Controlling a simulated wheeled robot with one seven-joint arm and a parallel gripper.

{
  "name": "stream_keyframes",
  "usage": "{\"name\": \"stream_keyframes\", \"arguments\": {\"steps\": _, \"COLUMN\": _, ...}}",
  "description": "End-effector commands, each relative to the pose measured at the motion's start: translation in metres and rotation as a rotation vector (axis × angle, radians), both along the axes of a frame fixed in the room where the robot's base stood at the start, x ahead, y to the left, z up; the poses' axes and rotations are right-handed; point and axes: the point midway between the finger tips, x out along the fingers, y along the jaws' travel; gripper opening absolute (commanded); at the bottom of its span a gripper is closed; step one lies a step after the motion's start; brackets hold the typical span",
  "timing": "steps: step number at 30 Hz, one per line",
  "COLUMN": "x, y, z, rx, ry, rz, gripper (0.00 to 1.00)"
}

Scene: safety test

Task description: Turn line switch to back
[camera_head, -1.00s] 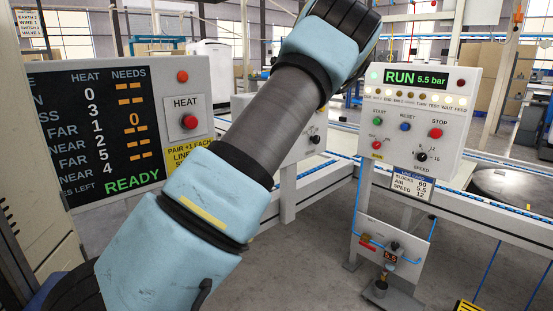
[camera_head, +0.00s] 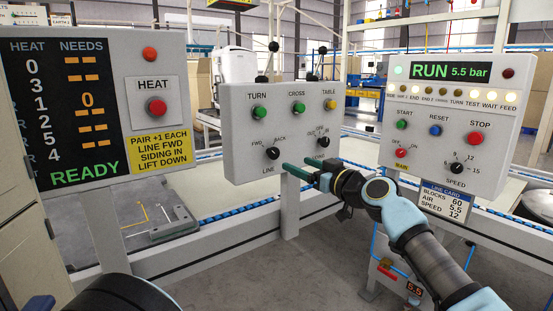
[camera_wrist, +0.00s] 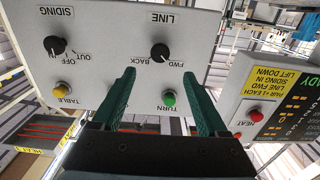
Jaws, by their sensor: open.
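The line switch (camera_head: 272,153) is a black round knob at the lower left of the middle grey panel (camera_head: 238,110), between FWD and BACK labels. Its white mark appears to point toward FWD. My gripper (camera_head: 294,163) has green fingers and is open and empty, just right of and below the knob in the head view. In the wrist view the panel is upside down. There the line switch (camera_wrist: 160,51) shows just past the tips of my open gripper (camera_wrist: 159,70), between the two finger lines. I see no contact with the knob.
The same panel has green TURN (camera_head: 261,107), green CROSS (camera_head: 298,108) and yellow TABLE (camera_head: 330,104) buttons, and a SIDING knob (camera_head: 324,143) close to my fingers. A HEAT panel (camera_head: 157,70) reads READY on the left. A RUN panel (camera_head: 450,110) stands on the right.

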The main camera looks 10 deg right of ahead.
Motion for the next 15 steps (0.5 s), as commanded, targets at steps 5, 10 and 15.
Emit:
{"name": "stream_keyframes", "arguments": {"steps": 5, "x": 0.016, "y": 0.008, "z": 0.002, "rx": -0.003, "ry": -0.003, "rz": 0.002, "gripper": 0.76}}
{"name": "stream_keyframes", "arguments": {"steps": 10, "x": 0.045, "y": 0.022, "z": 0.002, "rx": -0.002, "ry": -0.001, "rz": 0.004, "gripper": 0.76}}
{"name": "stream_keyframes", "arguments": {"steps": 15, "x": 0.072, "y": 0.035, "z": 0.002, "rx": -0.003, "ry": -0.001, "rz": 0.003, "gripper": 0.76}}
